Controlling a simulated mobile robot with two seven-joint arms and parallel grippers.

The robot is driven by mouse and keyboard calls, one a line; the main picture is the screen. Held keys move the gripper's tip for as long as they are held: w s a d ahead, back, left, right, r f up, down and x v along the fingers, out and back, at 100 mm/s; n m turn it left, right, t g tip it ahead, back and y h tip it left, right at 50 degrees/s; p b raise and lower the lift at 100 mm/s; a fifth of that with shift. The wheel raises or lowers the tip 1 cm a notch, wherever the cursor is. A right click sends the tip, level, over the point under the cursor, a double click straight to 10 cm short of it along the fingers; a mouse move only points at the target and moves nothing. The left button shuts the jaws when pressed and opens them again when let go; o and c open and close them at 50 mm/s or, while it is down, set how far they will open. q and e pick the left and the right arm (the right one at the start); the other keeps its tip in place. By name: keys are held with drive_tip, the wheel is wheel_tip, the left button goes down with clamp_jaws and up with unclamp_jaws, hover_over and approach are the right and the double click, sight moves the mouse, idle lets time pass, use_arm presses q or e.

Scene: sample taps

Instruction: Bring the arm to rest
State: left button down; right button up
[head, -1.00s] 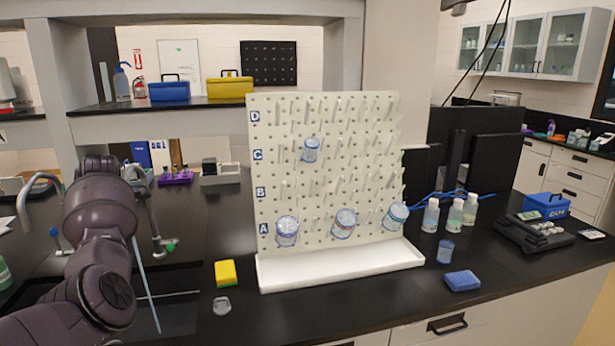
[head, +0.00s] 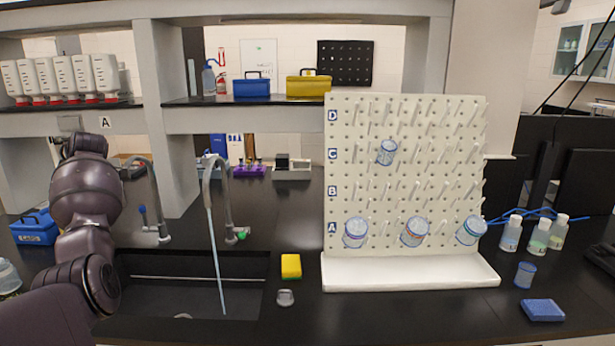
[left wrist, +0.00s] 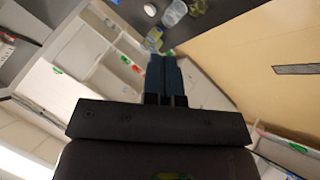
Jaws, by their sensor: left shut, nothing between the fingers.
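My left arm (head: 88,205) stands at the left side of the head view, folded upward beside the sink. Its gripper is hidden from the head view. In the left wrist view the left gripper (left wrist: 164,62) shows its two dark fingers together, with nothing between them. Beyond the fingertips are a dark counter edge and a few small containers, apart from the gripper. My right gripper is in neither view.
A white pegboard (head: 405,180) with several jars on its pegs stands on the black counter. The sink (head: 150,290) and curved taps (head: 213,190) are left of it.

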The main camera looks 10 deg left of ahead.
use_arm(q)
drive_tip(key=s+f+m+t+y, duration=0.3)
drive_tip(key=s+f+m+y, duration=0.1)
drive_tip(key=f+m, duration=0.55)
drive_tip(key=s+d+f+m+t+h, duration=0.2)
drive_tip(key=s+d+f+m+t, duration=0.15)
drive_tip(key=d+f+m, duration=0.45)
drive_tip(key=s+d+f+m+t+h, duration=0.25)
drive_tip(key=s+d+f+m, duration=0.3)
drive_tip(key=f, duration=0.45)
drive_tip(key=s+d+f+m+h, duration=0.4)
drive_tip(key=s+d+f, duration=0.2)
drive_tip(key=s+d, duration=0.45)
drive_tip(key=s+d+f+m+h, duration=0.4)
drive_tip(key=s+d+f, duration=0.2)
drive_tip(key=s+d, duration=0.4)
drive_tip(key=w+d+f+n, duration=0.1)
drive_tip(key=w+d+n, duration=0.1)
drive_tip(key=d, duration=0.4)
drive_tip(key=w+d+f+n+t+b, duration=0.1)
drive_tip(key=d+n, duration=0.1)
drive_tip(key=d, duration=0.5)
drive_tip(key=shift+w+n, duration=0.35)
drive_tip(key=shift+n, duration=0.05)
drive_tip(key=shift+r, duration=0.1)
